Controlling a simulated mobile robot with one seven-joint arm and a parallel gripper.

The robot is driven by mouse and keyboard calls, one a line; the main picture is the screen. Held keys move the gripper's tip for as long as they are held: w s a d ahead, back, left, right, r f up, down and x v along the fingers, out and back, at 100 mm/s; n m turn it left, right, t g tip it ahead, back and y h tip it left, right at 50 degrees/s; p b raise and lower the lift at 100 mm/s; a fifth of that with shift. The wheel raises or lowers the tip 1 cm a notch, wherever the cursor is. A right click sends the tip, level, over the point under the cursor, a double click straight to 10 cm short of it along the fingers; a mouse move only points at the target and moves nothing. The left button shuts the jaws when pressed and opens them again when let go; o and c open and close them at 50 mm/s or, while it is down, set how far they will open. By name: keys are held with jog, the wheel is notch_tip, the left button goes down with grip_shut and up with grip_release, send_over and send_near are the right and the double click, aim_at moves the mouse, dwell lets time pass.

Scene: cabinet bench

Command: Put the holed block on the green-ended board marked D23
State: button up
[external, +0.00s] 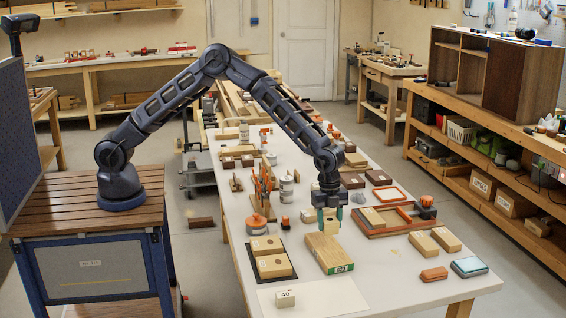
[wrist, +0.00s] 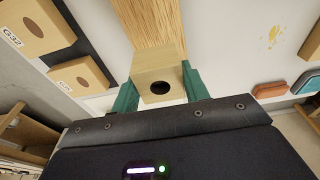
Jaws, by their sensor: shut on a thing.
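My gripper (external: 328,214) is shut on the holed block (external: 329,226), a small pale wooden block. In the wrist view the block (wrist: 158,72) sits between the two green fingers, with a dark round hole in the face toward the camera. The green-ended board (external: 324,250) lies flat on the white table, just below the block in the external view. Its green end (external: 341,269) faces the front and has a small pale label that I cannot read. In the wrist view the board (wrist: 153,20) runs behind the block. I cannot tell whether block and board touch.
A dark tray (external: 289,277) with two wooden blocks lies left of the board. A small block marked 40 (external: 285,299) stands in front. Wooden blocks (external: 447,240), an orange block (external: 434,274) and a blue-topped case (external: 468,267) lie to the right. An orange-edged frame (external: 372,231) lies behind right.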

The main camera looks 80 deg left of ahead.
aim_at(328, 248)
jog(key=shift+f, duration=3)
jog(key=shift+f, duration=0.15)
jog(key=o, duration=1)
